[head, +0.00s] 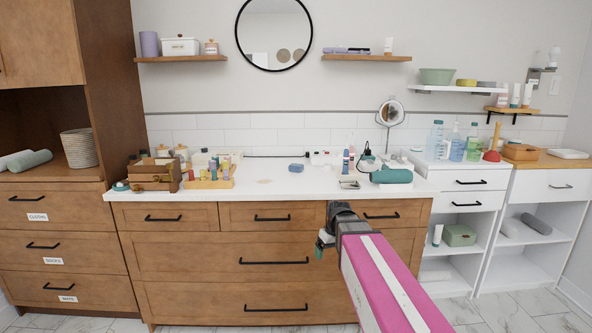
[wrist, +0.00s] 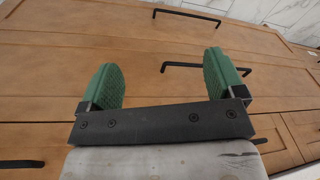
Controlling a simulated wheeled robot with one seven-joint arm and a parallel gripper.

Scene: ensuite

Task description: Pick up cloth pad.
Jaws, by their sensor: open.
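A small flat beige patch (head: 264,181) lies on the white countertop (head: 285,190), left of centre. It may be the cloth pad, but it is too small to be sure. A small blue item (head: 296,168) sits just behind it and to the right. My gripper (head: 321,246) is in front of the wooden drawers, below the counter edge and right of the beige patch. In the wrist view my gripper (wrist: 162,78) has its two green fingers wide apart with nothing between them. That view shows only drawer fronts, handles and some floor, with no pad.
A wooden box (head: 155,175) and a rack of small bottles (head: 208,180) stand left on the counter. A green rolled item (head: 391,175), a small metal tray (head: 349,184) and a round mirror (head: 390,112) are at the right. The counter's front middle is mostly clear.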

